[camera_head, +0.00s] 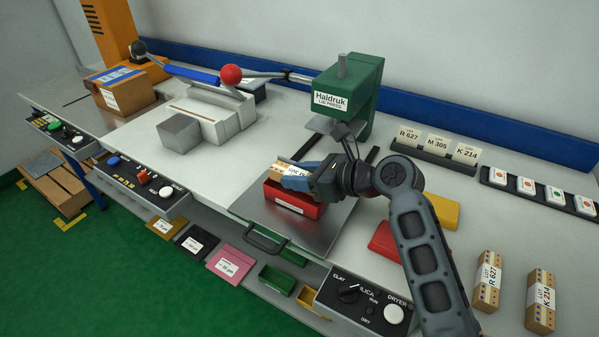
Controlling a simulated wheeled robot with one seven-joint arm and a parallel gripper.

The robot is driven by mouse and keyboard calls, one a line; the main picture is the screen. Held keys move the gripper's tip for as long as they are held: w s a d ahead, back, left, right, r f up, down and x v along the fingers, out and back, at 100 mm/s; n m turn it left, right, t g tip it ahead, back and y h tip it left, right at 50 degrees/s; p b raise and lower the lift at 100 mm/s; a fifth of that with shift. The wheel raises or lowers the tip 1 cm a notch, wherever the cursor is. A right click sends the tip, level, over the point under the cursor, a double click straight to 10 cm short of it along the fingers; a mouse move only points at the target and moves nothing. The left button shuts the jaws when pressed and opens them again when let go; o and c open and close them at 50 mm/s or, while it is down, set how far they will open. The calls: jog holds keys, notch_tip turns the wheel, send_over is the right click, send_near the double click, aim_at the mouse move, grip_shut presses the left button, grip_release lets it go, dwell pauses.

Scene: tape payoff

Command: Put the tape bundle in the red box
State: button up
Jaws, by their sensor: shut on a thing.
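The tape bundle (279,170), tan with a white printed label, is held in my gripper (300,176). My gripper is shut on it, with blue fingers on the bundle's sides. The bundle is over the red box (291,204), near its top opening. The red box sits on a grey metal plate below the green press and has a white label on its front. The bundle and gripper hide the inside of the box. I cannot tell whether the bundle touches the box.
The green press (345,95) stands behind the box. Two upright lot bundles (488,281) stand at the front right.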

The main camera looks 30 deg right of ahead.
jog(key=o, duration=1.2)
jog(key=shift+d, duration=0.1)
jog(key=v, duration=0.7)
jog(key=shift+s+d+r, duration=0.1)
jog(key=shift+s+d, duration=0.05)
jog(key=shift+s, duration=0.15)
